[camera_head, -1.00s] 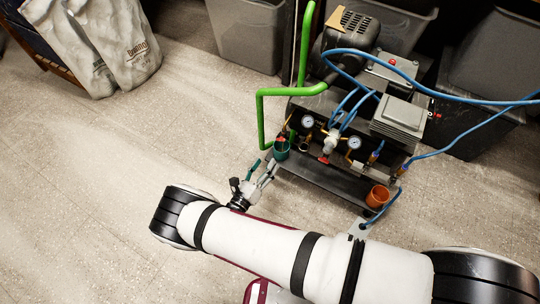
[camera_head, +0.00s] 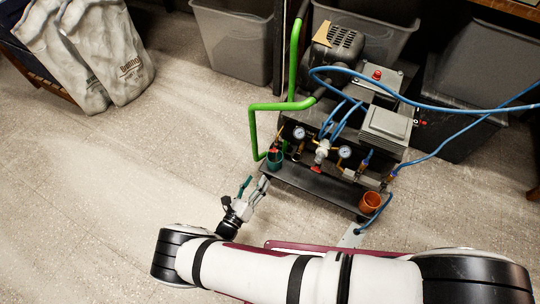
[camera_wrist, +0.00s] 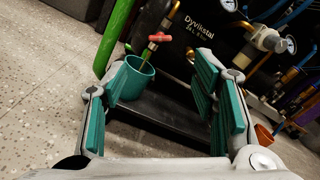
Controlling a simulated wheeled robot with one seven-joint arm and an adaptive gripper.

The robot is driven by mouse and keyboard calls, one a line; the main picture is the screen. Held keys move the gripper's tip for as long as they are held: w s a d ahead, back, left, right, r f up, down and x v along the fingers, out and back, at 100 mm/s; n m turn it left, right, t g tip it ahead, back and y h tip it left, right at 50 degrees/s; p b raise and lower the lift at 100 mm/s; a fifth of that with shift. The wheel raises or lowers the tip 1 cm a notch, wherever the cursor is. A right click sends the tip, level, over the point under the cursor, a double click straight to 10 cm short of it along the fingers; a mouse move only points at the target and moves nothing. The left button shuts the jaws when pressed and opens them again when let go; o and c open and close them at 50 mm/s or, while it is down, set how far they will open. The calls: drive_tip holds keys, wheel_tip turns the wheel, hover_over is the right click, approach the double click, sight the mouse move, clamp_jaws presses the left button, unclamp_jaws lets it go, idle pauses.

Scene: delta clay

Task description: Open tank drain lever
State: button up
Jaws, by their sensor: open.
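The tank drain lever looks like the small red handle (camera_wrist: 160,38) on a brass fitting at the tank's front, seen in the wrist view just above a teal cup. The dark tank (camera_wrist: 222,50) bears the lettering "Dyvikstal". My gripper (camera_head: 256,184) is open and empty in the head view, in front of the rig's left end and apart from it. In the wrist view its teal-padded fingers (camera_wrist: 168,95) are spread wide, with the cup and red handle beyond them, nearer the left finger. In the head view the handle is too small to make out clearly.
The teal cup (camera_head: 275,160) and an orange cup (camera_head: 370,202) stand at the rig's front. A green pipe (camera_head: 252,130) rises at its left. Blue hoses (camera_head: 440,97) run right. Grey bins (camera_head: 235,45) stand behind. The floor at left (camera_head: 110,190) is clear.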

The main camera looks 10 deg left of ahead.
sight(274, 151)
drive_tip(key=b+x, duration=0.3)
drive_tip(key=x, duration=0.9)
drive_tip(key=shift+w, duration=0.2)
drive_tip(key=c, duration=1.2)
